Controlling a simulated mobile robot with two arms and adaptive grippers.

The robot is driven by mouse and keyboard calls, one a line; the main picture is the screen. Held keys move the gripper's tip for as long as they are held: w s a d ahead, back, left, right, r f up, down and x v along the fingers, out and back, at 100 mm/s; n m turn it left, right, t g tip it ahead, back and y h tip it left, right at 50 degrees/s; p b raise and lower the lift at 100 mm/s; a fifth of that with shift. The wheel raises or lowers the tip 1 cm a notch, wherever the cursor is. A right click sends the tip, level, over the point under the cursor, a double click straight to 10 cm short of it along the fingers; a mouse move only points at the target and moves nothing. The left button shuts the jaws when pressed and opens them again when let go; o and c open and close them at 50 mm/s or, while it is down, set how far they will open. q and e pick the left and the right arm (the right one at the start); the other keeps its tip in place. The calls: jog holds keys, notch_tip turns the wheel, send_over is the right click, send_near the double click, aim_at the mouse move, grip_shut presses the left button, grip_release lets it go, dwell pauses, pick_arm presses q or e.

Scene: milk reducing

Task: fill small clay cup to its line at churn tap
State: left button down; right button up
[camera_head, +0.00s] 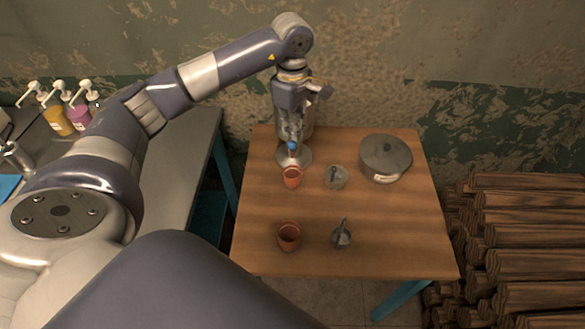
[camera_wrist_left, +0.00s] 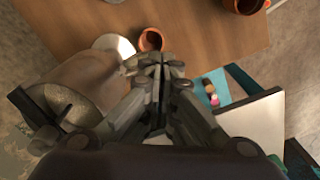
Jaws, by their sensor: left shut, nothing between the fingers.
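The cup also shows in the left wrist view (camera_wrist_left: 151,40), just beyond my fingertips. The metal churn (camera_head: 307,118) stands at the table's back left, partly hidden by my gripper; it is large in the left wrist view (camera_wrist_left: 88,86). My left gripper (camera_head: 292,138) is shut and empty, pointing down at the tap. It also shows in the left wrist view (camera_wrist_left: 161,66). My right gripper is out of view.
The wooden table (camera_head: 390,240) holds a larger clay cup (camera_head: 289,237), a lidded pot (camera_head: 385,157), and two small containers with utensils (camera_head: 337,177) (camera_head: 341,235). Pump bottles (camera_head: 58,120) stand on the left counter. Stacked logs (camera_head: 525,235) lie at right. The table's front right is clear.

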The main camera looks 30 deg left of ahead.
aim_at(292, 141)
pick_arm(q)
jog(key=shift+f, duration=0.2)
jog(key=shift+f+b, duration=1.45)
jog(key=shift+f, duration=0.2)
jog(key=shift+r, duration=0.2)
dwell(2.3)
notch_tip(292, 141, up, 7)
jog(key=p, duration=0.4)
jog(key=shift+s, duration=0.1)
dwell(0.3)
